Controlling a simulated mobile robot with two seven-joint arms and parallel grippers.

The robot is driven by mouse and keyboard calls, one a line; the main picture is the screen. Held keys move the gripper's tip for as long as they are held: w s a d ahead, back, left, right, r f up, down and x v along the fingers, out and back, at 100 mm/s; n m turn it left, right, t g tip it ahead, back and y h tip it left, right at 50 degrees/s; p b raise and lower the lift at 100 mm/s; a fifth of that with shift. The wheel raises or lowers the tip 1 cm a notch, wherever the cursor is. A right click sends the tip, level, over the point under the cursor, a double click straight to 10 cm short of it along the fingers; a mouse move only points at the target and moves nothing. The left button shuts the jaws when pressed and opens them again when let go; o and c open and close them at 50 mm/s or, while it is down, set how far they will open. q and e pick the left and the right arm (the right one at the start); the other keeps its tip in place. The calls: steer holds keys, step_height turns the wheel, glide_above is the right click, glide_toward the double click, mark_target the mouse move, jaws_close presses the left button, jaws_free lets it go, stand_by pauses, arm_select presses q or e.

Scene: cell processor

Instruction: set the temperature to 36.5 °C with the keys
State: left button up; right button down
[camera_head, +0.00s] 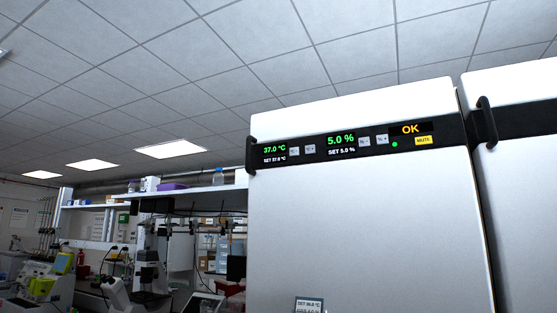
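A large white cabinet (365,220) stands at the right with a black control strip (350,148) along its upper front. The temperature display (274,153) at the strip's left end reads 37.0 °C in green, with a small set line below that seems to read 37.0 °C. Two small light keys sit just right of it, the left key (294,152) and the right key (310,149); their labels are too small to read surely. Neither of my grippers is in view.
A gas display (341,141) reads 5.0 %, set 5.0 %, with two keys beside it. A status display (410,129) reads OK above a yellow MUTE key (424,141). Dark handles (251,155) flank the strip. A small label (309,304) is low on the door. A cluttered bench lies left.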

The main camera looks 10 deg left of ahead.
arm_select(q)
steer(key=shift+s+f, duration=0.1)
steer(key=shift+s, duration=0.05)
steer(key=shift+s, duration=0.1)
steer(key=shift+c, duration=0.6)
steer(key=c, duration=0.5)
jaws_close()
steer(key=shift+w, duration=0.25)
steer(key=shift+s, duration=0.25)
